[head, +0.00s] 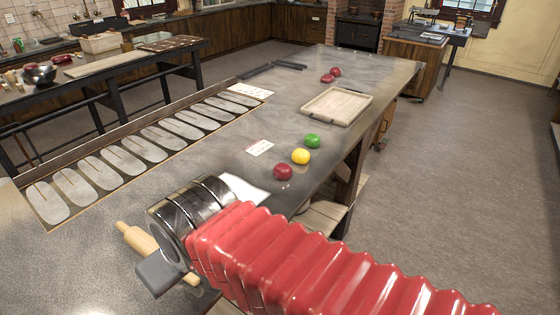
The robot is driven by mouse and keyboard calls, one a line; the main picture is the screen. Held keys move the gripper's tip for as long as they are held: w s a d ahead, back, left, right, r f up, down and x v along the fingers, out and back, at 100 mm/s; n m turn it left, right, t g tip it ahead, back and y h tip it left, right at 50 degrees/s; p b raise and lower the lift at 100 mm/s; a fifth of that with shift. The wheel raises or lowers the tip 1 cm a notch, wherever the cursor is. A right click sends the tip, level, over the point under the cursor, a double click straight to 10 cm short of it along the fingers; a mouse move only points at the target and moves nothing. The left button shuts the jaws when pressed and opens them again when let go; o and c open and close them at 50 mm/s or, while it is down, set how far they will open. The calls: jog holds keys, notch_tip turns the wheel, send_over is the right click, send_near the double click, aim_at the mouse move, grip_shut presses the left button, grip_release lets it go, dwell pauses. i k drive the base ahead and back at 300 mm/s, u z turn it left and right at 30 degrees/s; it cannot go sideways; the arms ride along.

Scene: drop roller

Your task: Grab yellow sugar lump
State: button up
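The yellow sugar lump (301,157) is a round, shiny ball on the grey worktop, right of the picture's middle. It sits between a dark red lump (283,172) in front and a green lump (313,141) behind. My red ribbed arm comes in from the lower right, ending in dark bands. What appears to be the grey end of my gripper (161,272) is at lower left, well to the left of and nearer than the yellow lump. Its fingers are not clearly visible, so I cannot tell whether it is open or shut.
A wooden rolling pin (137,238) lies partly hidden by my grey end. A small printed card (260,148) lies left of the lumps. A pale tray (337,103) and two dark red pieces (331,76) are farther back. Oval moulds (129,162) line the left. The worktop's right edge is near the lumps.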

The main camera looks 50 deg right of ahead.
aim_at(301, 156)
jog(key=u, duration=1)
jog(key=k, duration=1)
jog(key=z, duration=1.45)
jog(key=i, duration=0.75)
